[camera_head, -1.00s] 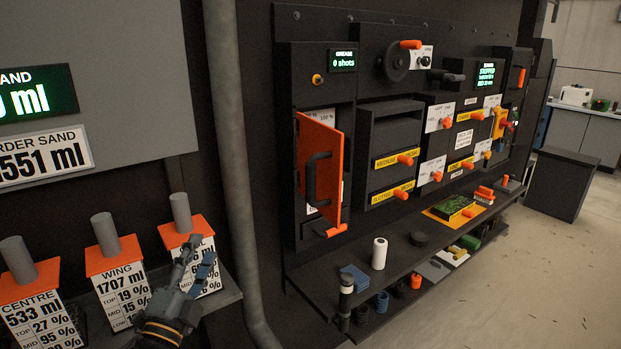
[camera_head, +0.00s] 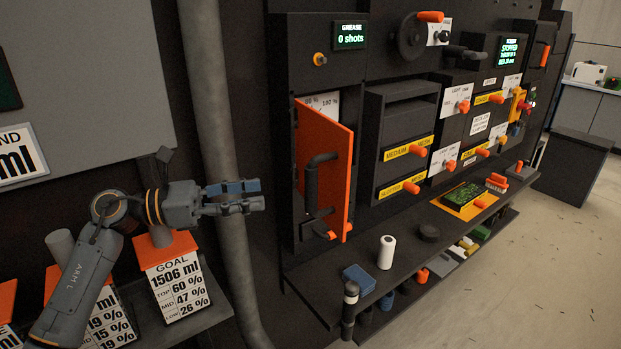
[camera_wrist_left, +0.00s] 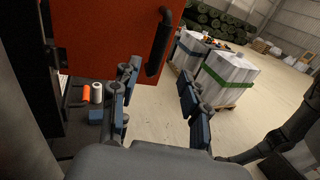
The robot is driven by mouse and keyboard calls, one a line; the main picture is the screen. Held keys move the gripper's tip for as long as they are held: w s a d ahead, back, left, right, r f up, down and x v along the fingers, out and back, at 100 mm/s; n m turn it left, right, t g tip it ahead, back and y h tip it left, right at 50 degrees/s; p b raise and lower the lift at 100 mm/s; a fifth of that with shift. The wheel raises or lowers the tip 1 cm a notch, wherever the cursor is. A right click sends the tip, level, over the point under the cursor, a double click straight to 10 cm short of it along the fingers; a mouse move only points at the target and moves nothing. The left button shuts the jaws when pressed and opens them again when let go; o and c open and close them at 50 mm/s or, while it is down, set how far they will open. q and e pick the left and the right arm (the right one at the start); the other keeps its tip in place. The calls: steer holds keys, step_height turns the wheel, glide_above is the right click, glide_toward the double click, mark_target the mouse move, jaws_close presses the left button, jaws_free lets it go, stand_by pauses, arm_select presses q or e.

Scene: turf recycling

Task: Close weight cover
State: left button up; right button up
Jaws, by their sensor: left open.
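The weight cover is an orange door panel (camera_head: 338,165) with a dark handle (camera_head: 312,182), on the left cabinet of the dark wall unit. It stands swung open, showing a white scale label (camera_head: 322,104) behind it. In the left wrist view the orange panel (camera_wrist_left: 105,38) fills the upper left, with its handle (camera_wrist_left: 159,42) hanging at its right part. My left gripper (camera_head: 262,195) is to the left of the door, apart from it, with its fingers pointing right. In the left wrist view its fingers (camera_wrist_left: 160,108) are spread with nothing between them. My right gripper is not in view.
A grey vertical pipe (camera_head: 212,120) stands behind my left gripper. Measuring boxes with orange tops (camera_head: 166,250) stand at lower left.

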mark_target(312, 187)
arm_select(q)
steer(key=p+x, duration=0.4)
steer(key=x, duration=0.7)
steer(key=shift+w+d, duration=0.1)
steer(key=shift+d+p, duration=0.25)
steer(key=shift+p, duration=0.1)
steer(key=shift+w+d+f, duration=0.1)
steer(key=shift+w, duration=0.05)
steer(key=shift+c, duration=0.2)
steer(key=c, duration=0.7)
jaws_close()
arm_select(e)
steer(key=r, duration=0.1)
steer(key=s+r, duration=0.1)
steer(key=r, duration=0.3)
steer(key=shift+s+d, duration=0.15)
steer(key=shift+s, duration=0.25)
